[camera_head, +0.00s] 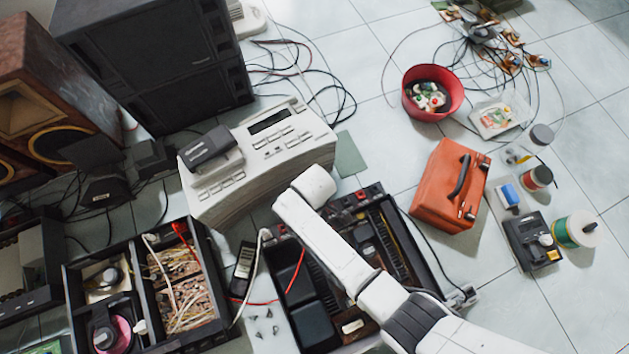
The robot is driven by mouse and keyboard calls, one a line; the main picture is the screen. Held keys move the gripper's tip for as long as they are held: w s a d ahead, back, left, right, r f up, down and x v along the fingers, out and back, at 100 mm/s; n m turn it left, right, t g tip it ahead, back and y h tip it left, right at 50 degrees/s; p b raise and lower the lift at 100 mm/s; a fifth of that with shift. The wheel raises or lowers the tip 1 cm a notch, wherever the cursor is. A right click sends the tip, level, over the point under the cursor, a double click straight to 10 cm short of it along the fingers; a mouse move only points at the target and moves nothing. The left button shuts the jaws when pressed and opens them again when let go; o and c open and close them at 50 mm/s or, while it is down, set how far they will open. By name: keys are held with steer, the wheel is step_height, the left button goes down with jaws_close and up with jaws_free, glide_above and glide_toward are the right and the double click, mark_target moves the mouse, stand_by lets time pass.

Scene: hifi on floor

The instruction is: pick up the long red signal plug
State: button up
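I cannot make out a long red signal plug for certain. A thin red lead (184,236) shows at the top edge of the black parts tray at lower left; whether it ends in a plug is too small to tell. Another red lead (296,272) curves over the open black case in the lower middle. My white arm reaches from the lower right over that case to the front of the beige machine. My gripper's fingers do not show, so what they hold is hidden.
A beige desktop machine (225,205) stands in the middle, with black speakers (150,65) behind it. The black parts tray (226,322) is at lower left. An orange case (440,190), a red bowl (412,104) and loose cables lie right. Tiled floor (550,300) is free at lower right.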

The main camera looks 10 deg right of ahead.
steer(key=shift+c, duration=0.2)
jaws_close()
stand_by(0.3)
